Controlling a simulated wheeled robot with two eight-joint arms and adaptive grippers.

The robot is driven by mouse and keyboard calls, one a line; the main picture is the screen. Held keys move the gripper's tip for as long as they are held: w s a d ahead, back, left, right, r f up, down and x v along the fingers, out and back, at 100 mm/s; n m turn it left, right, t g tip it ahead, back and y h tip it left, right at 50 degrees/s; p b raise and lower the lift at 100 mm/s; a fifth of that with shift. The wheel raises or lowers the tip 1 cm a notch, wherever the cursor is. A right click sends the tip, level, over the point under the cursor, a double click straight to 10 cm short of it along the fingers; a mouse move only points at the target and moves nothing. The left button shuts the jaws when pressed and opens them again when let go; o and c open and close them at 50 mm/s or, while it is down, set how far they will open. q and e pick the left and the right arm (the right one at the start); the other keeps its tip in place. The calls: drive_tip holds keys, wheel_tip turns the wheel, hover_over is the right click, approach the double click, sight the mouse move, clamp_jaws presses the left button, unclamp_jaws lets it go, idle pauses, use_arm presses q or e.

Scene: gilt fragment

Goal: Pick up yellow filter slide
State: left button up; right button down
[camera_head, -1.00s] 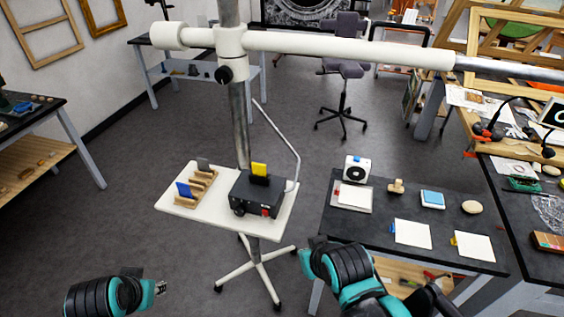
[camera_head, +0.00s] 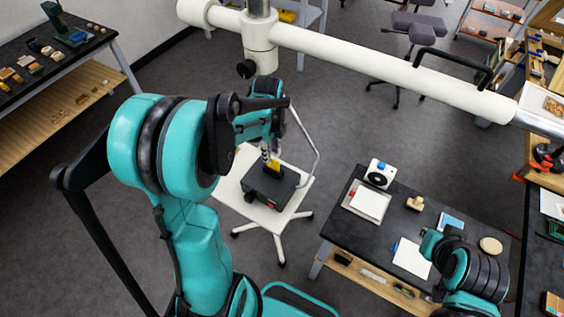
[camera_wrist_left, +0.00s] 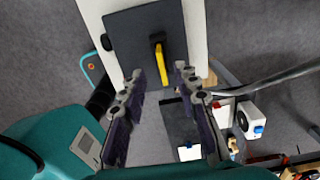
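The yellow filter slide (camera_head: 275,164) stands upright in the top of a black box (camera_head: 268,187) on a white stand. In the left wrist view the slide (camera_wrist_left: 162,63) shows edge-on in a dark slot of the box (camera_wrist_left: 128,35). My left gripper (camera_head: 268,155) is above the box, close to the slide, and partly covered by my arm. In the left wrist view its two fingers (camera_wrist_left: 160,80) are apart, with the slide in line with the gap between them and no visible contact. My right arm is at the lower right; its fingers do not show.
The white stand top (camera_head: 232,190) has a bent metal rod rising at its right. A black table (camera_head: 345,228) to the right holds a white device (camera_head: 379,173), papers and a stamp. A white horizontal beam (camera_head: 370,60) crosses the top. Grey floor is free around the stand.

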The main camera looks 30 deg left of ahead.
sight(273, 160)
use_arm(q)
drive_tip(key=f, duration=0.5)
drive_tip(key=shift+w+d, duration=0.2)
drive_tip(key=shift+d, duration=0.05)
drive_tip(key=shift+a+f, duration=0.1)
drive_tip(key=shift+f, duration=0.15)
clamp_jaws()
